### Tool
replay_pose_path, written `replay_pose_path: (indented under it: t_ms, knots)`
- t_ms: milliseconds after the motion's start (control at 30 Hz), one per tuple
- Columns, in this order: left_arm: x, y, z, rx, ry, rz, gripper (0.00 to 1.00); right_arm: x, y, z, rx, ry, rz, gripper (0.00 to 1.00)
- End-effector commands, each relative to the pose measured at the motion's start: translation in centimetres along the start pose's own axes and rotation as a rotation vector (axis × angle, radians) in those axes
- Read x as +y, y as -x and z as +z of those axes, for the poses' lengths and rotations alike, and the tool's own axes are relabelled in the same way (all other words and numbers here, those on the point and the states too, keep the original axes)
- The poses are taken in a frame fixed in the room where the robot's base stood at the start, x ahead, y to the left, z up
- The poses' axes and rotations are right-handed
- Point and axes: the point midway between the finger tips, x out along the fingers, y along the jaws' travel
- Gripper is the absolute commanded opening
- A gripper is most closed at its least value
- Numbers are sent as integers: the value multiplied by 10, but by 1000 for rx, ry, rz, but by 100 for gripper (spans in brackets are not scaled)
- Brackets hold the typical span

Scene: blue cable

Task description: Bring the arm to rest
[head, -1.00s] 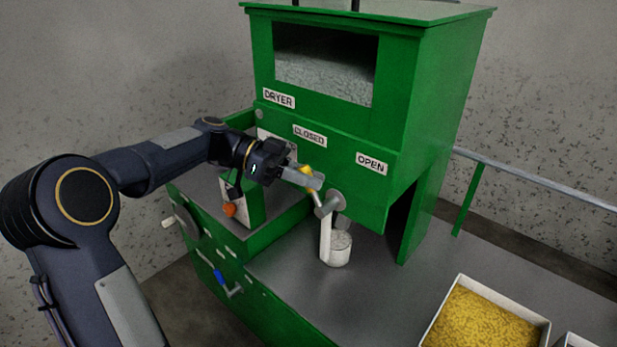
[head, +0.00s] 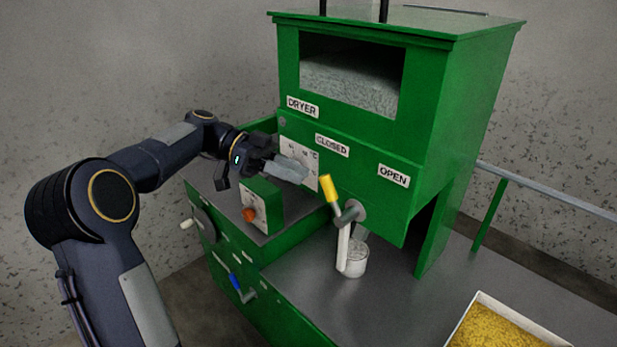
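My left arm comes in from the left. Its gripper (head: 291,168) hangs in front of the dryer's panel, left of the lever, with its grey fingers pointing right. The fingers overlap in this view, so I cannot tell whether they are open or shut. The lever's yellow handle (head: 330,188) stands clear of the fingers, with a small gap. The lever points up and slightly left from its grey pivot (head: 349,213), between the CLOSED and OPEN labels. My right gripper is not in view.
The green dryer (head: 460,120) stands behind the gripper. A tray of yellow grains (head: 495,325) is at lower right.

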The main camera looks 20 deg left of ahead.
Motion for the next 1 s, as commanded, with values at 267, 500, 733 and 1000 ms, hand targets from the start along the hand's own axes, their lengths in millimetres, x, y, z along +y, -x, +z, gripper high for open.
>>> replay_pose_path:
  t_ms: [267, 500, 733, 1000]
  knots:
    - [0, 3, 0, 0, 1, 1, 30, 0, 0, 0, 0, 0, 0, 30]
    - [0, 3, 0, -1, 1, 1, 30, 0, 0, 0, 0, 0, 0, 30]
    - [28, -20, 4, -114, 146, -58, 30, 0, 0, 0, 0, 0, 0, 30]
    - [122, -67, 73, -385, 589, -451, 30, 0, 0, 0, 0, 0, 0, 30]
